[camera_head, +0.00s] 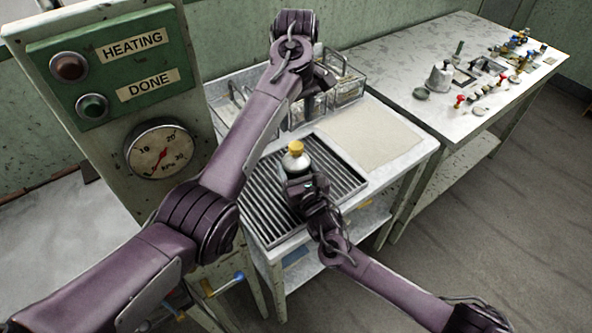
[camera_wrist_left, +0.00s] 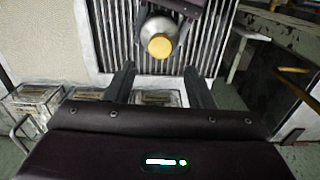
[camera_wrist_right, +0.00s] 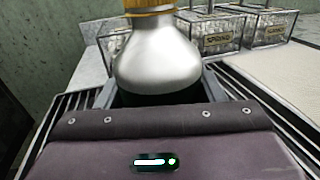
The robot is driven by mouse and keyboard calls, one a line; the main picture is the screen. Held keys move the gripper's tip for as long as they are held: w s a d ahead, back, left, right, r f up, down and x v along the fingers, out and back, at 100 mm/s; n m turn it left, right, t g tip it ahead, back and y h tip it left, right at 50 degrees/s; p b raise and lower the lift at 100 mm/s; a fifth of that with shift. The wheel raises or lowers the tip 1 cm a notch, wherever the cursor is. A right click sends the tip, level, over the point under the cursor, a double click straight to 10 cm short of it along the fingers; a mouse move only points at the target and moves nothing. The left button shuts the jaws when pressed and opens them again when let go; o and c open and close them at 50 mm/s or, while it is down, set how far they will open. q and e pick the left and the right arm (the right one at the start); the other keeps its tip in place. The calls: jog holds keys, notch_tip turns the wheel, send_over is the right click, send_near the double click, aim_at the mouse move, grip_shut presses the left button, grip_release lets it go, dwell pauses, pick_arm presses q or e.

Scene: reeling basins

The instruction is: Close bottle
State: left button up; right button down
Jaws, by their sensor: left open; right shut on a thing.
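A silver bottle with a dark lower part (camera_head: 294,163) stands upright over the slatted rack. A yellow cap (camera_head: 296,147) sits at its mouth; I cannot tell how tightly. My right gripper (camera_head: 301,185) is shut on the bottle's dark lower body. In the right wrist view the silver shoulder of the bottle (camera_wrist_right: 158,58) rises between the fingers, and its top is cut off. My left gripper (camera_head: 322,78) is open and empty, above and behind the bottle. In the left wrist view the yellow cap (camera_wrist_left: 159,46) lies just beyond and between its fingertips (camera_wrist_left: 158,72).
The slatted rack (camera_head: 262,205) is set in a white table with a beige mat (camera_head: 372,135) at right. Labelled clear boxes (camera_head: 348,90) stand at the back. A control panel (camera_head: 110,65) with a gauge (camera_head: 160,148) rises at left. A side table (camera_head: 400,48) holds small parts.

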aim_at(296, 145)
dwell(0.4)
pick_arm(q)
jog(key=shift+f, duration=3.95)
jog(key=shift+c, duration=0.3)
jog(key=c, duration=1)
jog(key=shift+o, duration=0.2)
jog(key=shift+m, duration=0.6)
jog(key=o, duration=1.2)
